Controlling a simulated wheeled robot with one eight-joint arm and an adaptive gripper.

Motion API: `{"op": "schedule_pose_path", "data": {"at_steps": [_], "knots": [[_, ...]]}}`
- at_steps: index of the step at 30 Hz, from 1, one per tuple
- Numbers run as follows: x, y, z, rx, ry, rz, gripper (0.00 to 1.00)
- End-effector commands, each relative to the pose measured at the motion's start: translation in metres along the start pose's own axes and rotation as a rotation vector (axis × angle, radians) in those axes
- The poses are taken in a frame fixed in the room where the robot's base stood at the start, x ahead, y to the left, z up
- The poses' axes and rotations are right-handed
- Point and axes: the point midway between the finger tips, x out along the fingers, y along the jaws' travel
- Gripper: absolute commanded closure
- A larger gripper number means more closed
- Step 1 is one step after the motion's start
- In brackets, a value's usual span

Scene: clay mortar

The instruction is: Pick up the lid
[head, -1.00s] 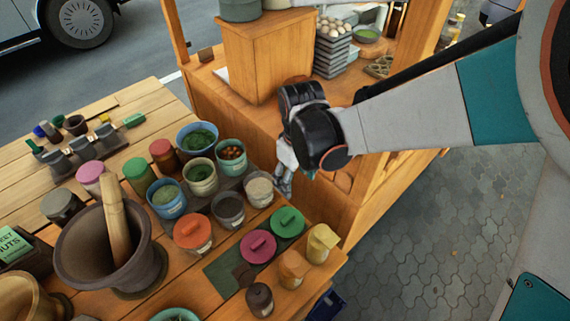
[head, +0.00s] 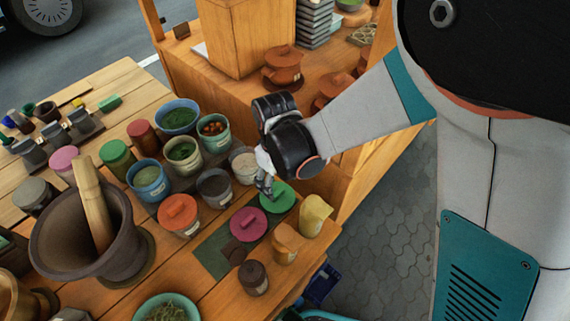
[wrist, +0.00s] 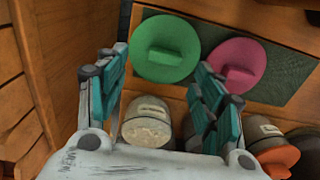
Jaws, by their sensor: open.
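A round green lid (head: 277,197) with a raised bar handle lies on a dark green mat (head: 214,252). A pink lid (head: 249,224) lies beside it on the same mat. My gripper (head: 267,188) is open and empty, just above the green lid's far-left edge in the head view. In the wrist view my gripper's (wrist: 160,75) fingers spread apart, with the green lid (wrist: 165,48) ahead between and beyond the tips. The pink lid (wrist: 238,65) is partly behind the right finger. I cannot tell the exact height above the lids.
An open jar of pale powder (head: 244,166) stands close behind my gripper. An orange-lidded jar (head: 179,215), a yellow pot (head: 314,215) and a brown jar (head: 253,278) stand around the mat. A large mortar (head: 85,235) with a pestle is at left. The table's edge is near, at right.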

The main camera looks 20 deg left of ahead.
Motion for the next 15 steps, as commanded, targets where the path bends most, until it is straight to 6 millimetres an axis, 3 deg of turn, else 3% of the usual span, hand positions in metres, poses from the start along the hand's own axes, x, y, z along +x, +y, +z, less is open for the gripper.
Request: {"op": "schedule_pose_path", "data": {"at_steps": [9, 15], "knots": [[0.044, -0.006, 0.003, 0.000, 0.001, 0.000, 0.38], [0.045, -0.006, 0.004, 0.000, 0.001, 0.000, 0.38]]}}
